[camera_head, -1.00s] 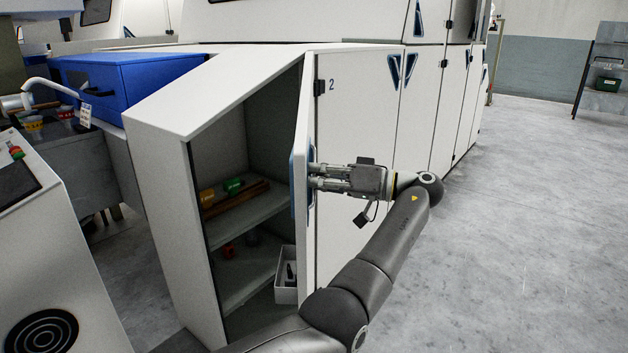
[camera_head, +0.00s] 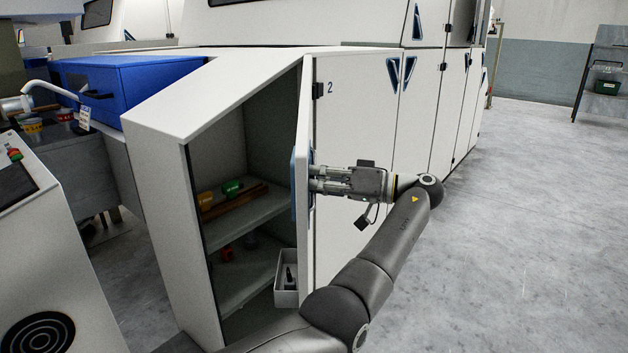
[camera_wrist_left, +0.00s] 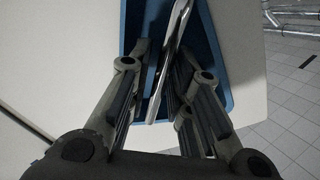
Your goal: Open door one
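A white cabinet door (camera_head: 306,110) stands swung open and is seen nearly edge-on in the head view. No number on it is visible. Its blue handle plate (camera_head: 300,185) also shows in the left wrist view (camera_wrist_left: 217,60), with a metal handle bar (camera_wrist_left: 169,65) across it. My left gripper (camera_head: 314,178) is at the plate, reaching in from the right. In the wrist view its fingers (camera_wrist_left: 164,75) stand either side of the bar with small gaps showing. The cabinet (camera_head: 165,130) is open to view inside. My right gripper is in neither view.
A closed door marked 2 (camera_head: 345,110) is just right of the open door. A control console (camera_head: 60,250) stands left. Floor at right (camera_head: 530,220) is clear.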

